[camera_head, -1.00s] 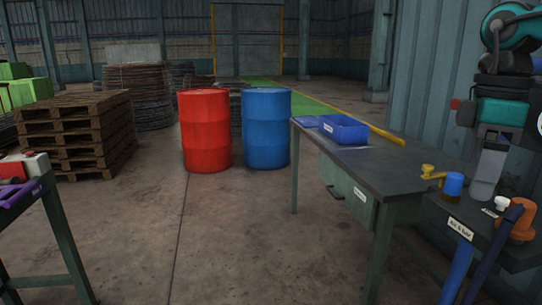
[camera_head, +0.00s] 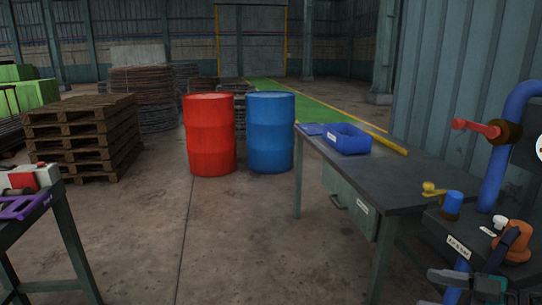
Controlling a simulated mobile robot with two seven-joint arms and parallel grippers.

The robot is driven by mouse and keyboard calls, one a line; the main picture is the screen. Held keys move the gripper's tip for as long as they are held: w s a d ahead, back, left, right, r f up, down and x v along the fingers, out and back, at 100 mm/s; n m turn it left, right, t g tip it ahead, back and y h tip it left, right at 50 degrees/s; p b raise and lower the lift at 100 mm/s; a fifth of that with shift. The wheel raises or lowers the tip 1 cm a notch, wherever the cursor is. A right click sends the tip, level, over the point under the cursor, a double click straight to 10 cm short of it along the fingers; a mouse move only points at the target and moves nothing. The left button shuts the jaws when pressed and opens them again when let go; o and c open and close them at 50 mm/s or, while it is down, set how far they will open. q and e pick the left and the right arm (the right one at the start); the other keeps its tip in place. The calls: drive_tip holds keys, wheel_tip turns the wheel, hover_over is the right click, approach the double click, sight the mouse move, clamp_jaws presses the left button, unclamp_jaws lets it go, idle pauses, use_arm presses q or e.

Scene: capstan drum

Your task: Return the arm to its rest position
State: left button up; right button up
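My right gripper (camera_head: 428,288) is low at the bottom right edge, in front of the dark side stand. Its dark fingers point left and look apart, with part of a blue post visible between them. I see nothing held in it. The rest of my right arm is mostly out of the picture. My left arm and gripper are not in view. The orange drum-like part (camera_head: 514,240) stands on the side stand (camera_head: 455,228), with a dark bar across it, above and right of the gripper.
A blue pipe (camera_head: 494,165) with a red handle (camera_head: 476,127) rises at the right. A workbench (camera_head: 400,175) carries a blue bin (camera_head: 348,139). A red barrel (camera_head: 209,135) and a blue barrel (camera_head: 270,132) stand beyond open floor. Another table (camera_head: 62,225) is at the left.

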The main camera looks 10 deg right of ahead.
drive_tip(key=s+a+f+m+t+h+p, duration=0.1)
drive_tip(key=s+a+f+m+t+h, duration=0.15)
drive_tip(key=f, duration=0.35)
drive_tip(key=s+a+f+m+t+h+p, duration=0.1)
drive_tip(key=s+a+f+m+h+p, duration=0.15)
drive_tip(key=a+f+m+h, duration=0.2)
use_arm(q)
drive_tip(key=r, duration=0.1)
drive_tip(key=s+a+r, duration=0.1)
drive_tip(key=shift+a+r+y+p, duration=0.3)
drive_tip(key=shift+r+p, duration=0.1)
use_arm(e)
drive_tip(key=s+a+f+g+h, duration=0.1)
drive_tip(key=s+a+f+g, duration=0.2)
drive_tip(key=a, duration=0.7)
drive_tip(key=s+f, duration=0.2)
drive_tip(key=s, duration=0.2)
drive_tip(key=shift+a+f+m+g, duration=0.3)
drive_tip(key=shift+a+m+g, duration=0.05)
drive_tip(key=shift+m, duration=0.05)
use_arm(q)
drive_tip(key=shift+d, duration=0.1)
